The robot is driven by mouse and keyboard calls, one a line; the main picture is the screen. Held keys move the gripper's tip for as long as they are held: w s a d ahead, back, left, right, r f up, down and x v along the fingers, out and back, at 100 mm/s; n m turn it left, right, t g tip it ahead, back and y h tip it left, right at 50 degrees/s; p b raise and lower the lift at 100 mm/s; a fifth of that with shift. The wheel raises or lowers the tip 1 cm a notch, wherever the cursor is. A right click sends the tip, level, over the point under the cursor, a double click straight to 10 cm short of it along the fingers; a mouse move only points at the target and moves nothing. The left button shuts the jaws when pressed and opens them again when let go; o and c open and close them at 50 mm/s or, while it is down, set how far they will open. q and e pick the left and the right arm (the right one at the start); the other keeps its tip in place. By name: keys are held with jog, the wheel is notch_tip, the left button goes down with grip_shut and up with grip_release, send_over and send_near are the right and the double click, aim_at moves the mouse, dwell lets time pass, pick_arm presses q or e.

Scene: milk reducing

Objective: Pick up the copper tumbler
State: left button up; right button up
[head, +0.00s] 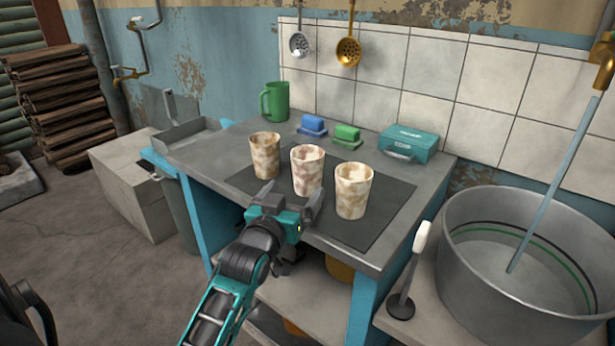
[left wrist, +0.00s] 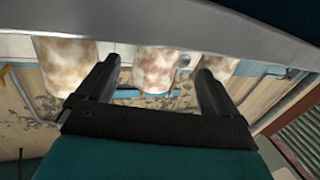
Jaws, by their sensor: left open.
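Three mottled cream-and-brown tumblers stand upright in a row on a dark mat (head: 382,215) on the grey counter. The left tumbler (head: 265,150) is brownish, the middle tumbler (head: 307,168) has reddish-copper patches, and the right tumbler (head: 353,185) is yellowish-brown. None is plain copper. My left gripper (head: 290,195) is open and empty at the counter's front edge, in front of the middle tumbler. In the left wrist view, the middle tumbler (left wrist: 153,60) shows between the open fingers of my left gripper (left wrist: 158,68), with the other tumblers on either side. My right gripper is not in view.
Behind the tumblers are a green mug (head: 277,102), a blue dish (head: 312,123), a green dish (head: 346,134) and a teal box (head: 409,143). A large metal tub (head: 460,262) stands right of the counter. The counter's left part is clear beside a metal tray (head: 187,137).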

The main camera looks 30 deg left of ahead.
aim_at(303, 181)
pick_arm(q)
jog(key=shift+b+x, duration=0.65)
jog(key=shift+x, duration=2.1)
jog(key=shift+d, duration=0.1)
jog(key=shift+c, duration=0.3)
jog(key=c, duration=1.1)
jog(key=shift+r, duration=0.1)
